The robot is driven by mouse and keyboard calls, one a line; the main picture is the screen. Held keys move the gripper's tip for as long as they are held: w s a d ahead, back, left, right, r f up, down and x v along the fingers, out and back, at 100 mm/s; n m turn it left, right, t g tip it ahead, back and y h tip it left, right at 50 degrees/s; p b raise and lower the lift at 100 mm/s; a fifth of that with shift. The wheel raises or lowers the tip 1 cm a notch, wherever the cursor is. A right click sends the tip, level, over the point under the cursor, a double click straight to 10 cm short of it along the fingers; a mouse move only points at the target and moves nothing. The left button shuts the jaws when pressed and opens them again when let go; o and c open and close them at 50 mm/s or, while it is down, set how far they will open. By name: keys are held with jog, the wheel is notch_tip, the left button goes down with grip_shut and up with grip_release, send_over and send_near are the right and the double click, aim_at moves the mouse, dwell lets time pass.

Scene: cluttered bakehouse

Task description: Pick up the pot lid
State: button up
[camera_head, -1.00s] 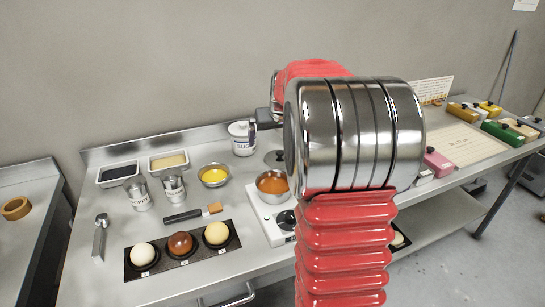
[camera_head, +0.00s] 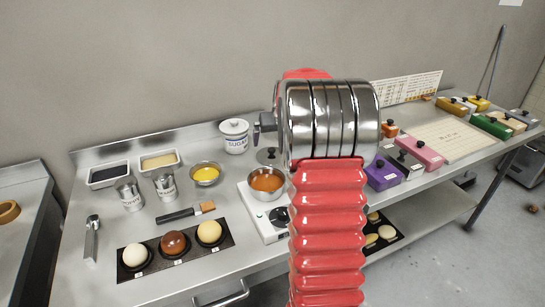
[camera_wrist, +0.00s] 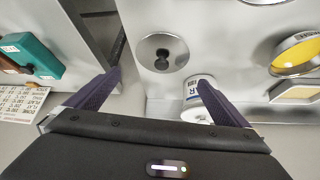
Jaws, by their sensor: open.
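The pot lid (camera_head: 268,156) is a round grey metal lid with a dark knob. In the head view only a small part of my gripper (camera_head: 258,130) shows beside the arm. Its height above the lid is hard to tell.
The white sugar jar (camera_head: 235,138) stands close behind the lid; in the wrist view the jar (camera_wrist: 200,88) is partly behind the right finger. A bowl of yellow liquid (camera_head: 206,173) is to the left. Coloured boxes, one purple (camera_head: 383,173), stand to the right.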

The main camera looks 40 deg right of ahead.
aim_at(272, 149)
jog(key=shift+x, duration=2.55)
jog(key=shift+f, duration=0.1)
jog(key=shift+a+x, duration=0.2)
jog(key=shift+x, duration=2.3)
jog(key=c, duration=0.8)
